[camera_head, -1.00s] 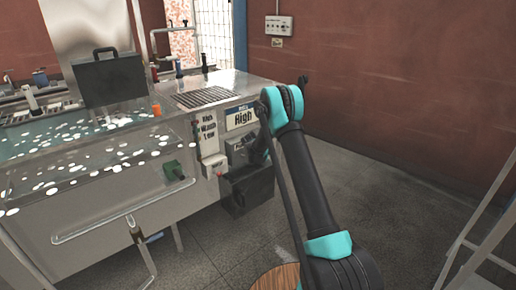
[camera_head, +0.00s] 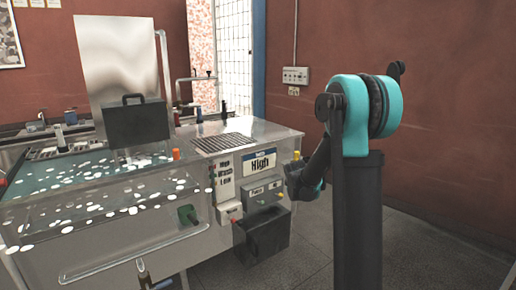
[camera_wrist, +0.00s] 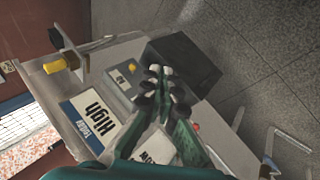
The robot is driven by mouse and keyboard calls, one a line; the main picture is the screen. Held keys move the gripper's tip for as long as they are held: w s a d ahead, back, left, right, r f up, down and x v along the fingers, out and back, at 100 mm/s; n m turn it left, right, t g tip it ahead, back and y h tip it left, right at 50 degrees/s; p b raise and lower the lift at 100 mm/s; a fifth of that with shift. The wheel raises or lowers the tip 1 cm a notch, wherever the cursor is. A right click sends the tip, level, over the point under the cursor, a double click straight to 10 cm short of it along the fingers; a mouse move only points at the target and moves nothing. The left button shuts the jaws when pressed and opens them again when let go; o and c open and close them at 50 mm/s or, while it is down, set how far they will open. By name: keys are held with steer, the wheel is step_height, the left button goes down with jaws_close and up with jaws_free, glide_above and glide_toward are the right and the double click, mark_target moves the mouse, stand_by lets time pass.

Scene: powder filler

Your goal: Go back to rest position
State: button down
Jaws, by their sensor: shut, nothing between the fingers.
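My gripper (camera_wrist: 158,78) shows in the wrist view with its dark green fingers together and empty. It is in front of the machine's panel with the "High" label (camera_wrist: 90,115), and I cannot tell how far from it. In the head view my arm stands upright right of the machine (camera_head: 225,155), its elbow at the top. The forearm hangs down behind the upright link toward the panel, and the gripper's fingers are not clear there. The black bin (camera_head: 268,235) on the machine's front also shows in the wrist view (camera_wrist: 182,62).
The machine's tank (camera_head: 100,185) with white pieces and a black case (camera_head: 136,122) are at the left. A red wall (camera_head: 430,110) stands behind my arm. Grey floor (camera_head: 320,240) is clear around the bin.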

steer(key=s+d+f+m+g+y, duration=0.1)
steer(key=s+m, duration=0.4)
steer(key=s, duration=1.4)
steer(key=s+f+m+g+y, duration=0.1)
steer(key=s+m, duration=0.5)
steer(key=s, duration=1.3)
steer(key=shift+d+f+m+g, duration=0.35)
steer(key=shift+f+g, duration=0.35)
steer(key=shift+f, duration=0.15)
